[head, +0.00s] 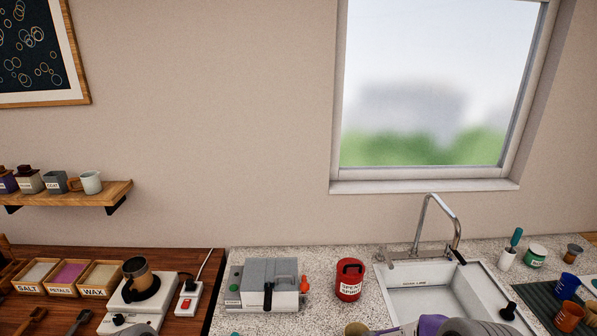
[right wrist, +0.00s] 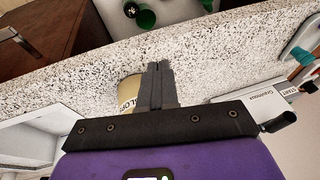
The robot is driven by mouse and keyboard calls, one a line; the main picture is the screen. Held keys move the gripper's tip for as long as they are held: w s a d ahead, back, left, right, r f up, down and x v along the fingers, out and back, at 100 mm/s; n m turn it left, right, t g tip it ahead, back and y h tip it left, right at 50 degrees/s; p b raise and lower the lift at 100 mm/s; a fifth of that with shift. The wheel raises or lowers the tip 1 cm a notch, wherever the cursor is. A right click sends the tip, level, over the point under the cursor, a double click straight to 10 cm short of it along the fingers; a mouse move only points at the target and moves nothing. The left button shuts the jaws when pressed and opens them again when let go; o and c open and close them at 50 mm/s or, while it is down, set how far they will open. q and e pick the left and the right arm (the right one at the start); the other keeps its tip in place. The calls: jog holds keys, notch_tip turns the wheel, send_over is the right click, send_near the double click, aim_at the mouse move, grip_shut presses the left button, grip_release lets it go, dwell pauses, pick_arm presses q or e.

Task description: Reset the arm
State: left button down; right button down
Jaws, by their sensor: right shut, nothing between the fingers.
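My right gripper (right wrist: 158,85) shows in the right wrist view with its two dark fingers pressed together and nothing between them. It is over the speckled counter, in front of a tan container (right wrist: 129,92) whose lettering is partly hidden by the fingers. I cannot tell whether they touch. In the head view, only purple and grey parts of my right arm show at the bottom edge, and its fingers are out of sight. My left gripper is not seen in either view.
A white sink (head: 432,300) with a tall faucet (head: 436,222) is on the speckled counter. A red canister (head: 350,280) and a grey machine (head: 270,285) stand left of it. A burner (head: 150,300) and labelled trays (head: 97,291) are on the wooden counter.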

jog(key=s+a+f+m+g+y, duration=0.15)
jog(key=s+f, duration=0.25)
jog(key=s, duration=0.4)
jog(key=s+a+f+m, duration=0.1)
jog(key=s+a+f, duration=0.1)
jog(key=s+f, duration=0.4)
jog(key=s+a+f+m+g+y, duration=0.1)
jog(key=s+f, duration=0.2)
jog(key=s, duration=0.6)
notch_tip(320, 180, down, 10)
jog(key=w+b, duration=0.1)
jog(key=b, duration=0.9)
jog(key=shift+w+r+n, duration=0.2)
jog(key=shift+w+n, duration=0.05)
jog(key=shift+n, duration=0.1)
jog(key=shift+d+h, duration=0.1)
jog(key=shift+h, duration=0.15)
